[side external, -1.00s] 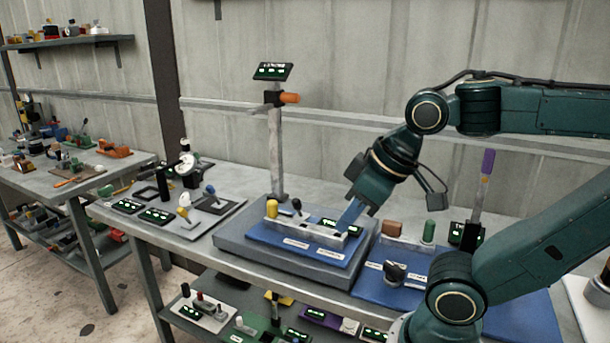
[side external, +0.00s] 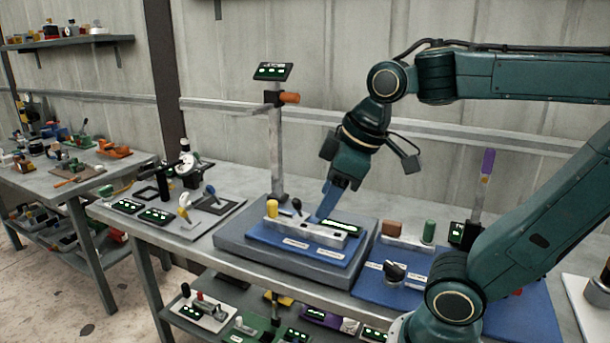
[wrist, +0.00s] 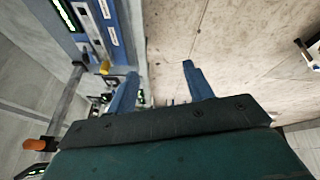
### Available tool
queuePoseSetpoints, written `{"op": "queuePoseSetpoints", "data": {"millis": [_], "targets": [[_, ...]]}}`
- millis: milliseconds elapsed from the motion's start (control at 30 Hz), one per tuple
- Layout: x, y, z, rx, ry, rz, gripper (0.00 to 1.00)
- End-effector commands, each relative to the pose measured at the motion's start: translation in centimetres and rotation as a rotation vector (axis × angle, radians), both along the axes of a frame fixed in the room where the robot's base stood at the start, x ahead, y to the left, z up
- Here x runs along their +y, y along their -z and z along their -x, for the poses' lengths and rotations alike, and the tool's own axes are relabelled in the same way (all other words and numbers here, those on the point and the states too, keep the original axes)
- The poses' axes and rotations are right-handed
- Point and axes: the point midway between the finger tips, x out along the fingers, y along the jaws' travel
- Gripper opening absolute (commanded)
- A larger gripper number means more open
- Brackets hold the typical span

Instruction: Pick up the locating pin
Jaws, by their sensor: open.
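My gripper (side external: 324,216) is open and empty, its blue fingers angled down and left over the fixture block in the side view. In the wrist view, my gripper (wrist: 160,69) has its fingers apart with bare floor between them. The pale rail (side external: 298,230) carries a yellow-capped peg (side external: 272,208) and a black-knobbed piece (side external: 296,203), both left of my fingertips. I cannot tell which piece is the locating pin. A yellow piece (wrist: 104,67) shows left of the fingers in the wrist view.
The rail sits on a blue plate (side external: 290,246) on a grey block. A post with an orange handle (side external: 289,98) rises behind it. To the right, a blue mat (side external: 375,288) holds a black knob (side external: 394,270) and a green cylinder (side external: 428,231). A tall purple-topped post (side external: 488,162) stands farther right.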

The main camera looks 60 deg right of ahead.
Motion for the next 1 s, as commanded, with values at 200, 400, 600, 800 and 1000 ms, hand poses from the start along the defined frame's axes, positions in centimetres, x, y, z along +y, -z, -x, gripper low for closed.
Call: {"op": "queuePoseSetpoints", "data": {"millis": [200, 400, 600, 800, 1000], "targets": [[-1.8, -1.6, -4.1, 0.075, -0.219, 0.108, 0.52], [-3.8, -2.4, -7.8, 0.142, -0.433, 0.189, 0.52], [-6.2, -2.5, -11.5, 0.206, -0.654, 0.25, 0.52], [-9.0, -1.9, -15.0, 0.262, -0.879, 0.294, 0.52], [-12.2, -0.7, -18.2, 0.305, -1.108, 0.321, 0.52]]}}
